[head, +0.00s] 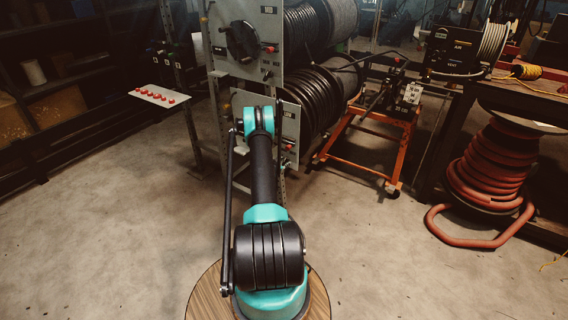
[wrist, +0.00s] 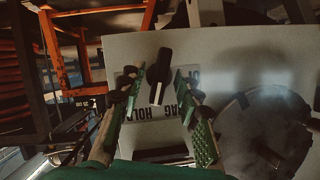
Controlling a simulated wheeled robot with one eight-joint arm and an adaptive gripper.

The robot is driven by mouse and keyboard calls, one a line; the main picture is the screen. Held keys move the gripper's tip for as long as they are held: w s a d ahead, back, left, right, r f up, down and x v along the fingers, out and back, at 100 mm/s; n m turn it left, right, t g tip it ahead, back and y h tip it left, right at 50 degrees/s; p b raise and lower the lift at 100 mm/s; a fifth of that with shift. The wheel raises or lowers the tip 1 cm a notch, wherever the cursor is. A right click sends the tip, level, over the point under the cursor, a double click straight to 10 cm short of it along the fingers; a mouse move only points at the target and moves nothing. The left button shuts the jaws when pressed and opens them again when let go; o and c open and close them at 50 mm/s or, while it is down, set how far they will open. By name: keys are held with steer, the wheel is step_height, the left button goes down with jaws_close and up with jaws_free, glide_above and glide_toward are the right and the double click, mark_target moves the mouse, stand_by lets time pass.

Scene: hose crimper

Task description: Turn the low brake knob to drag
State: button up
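The low brake knob (wrist: 164,66) is a black lever-shaped knob on a pale panel (wrist: 225,60) in the wrist view. A pale mark shows near its lower end, by a label plate (wrist: 152,112) with letters like "AG HOLD", partly hidden. My gripper (wrist: 161,82) is open, its two green-padded fingers on either side of the knob. A gap shows on each side, and I cannot tell the depth between fingertips and knob. In the head view the lower panel (head: 290,122) is mostly hidden behind my arm, as are the knob and gripper.
A round dark handwheel (wrist: 262,132) stands right of the fingers in the wrist view. In the head view an upper panel (head: 215,40) has another hand dial. Hose reels (head: 318,98) sit behind the panels. An orange stand (head: 365,150) is to the right. The front floor is clear.

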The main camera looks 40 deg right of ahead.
jaws_close()
steer(key=shift+n+g, duration=0.3)
steer(key=shift+n, duration=0.2)
steer(key=shift+o, duration=0.3)
jaws_free()
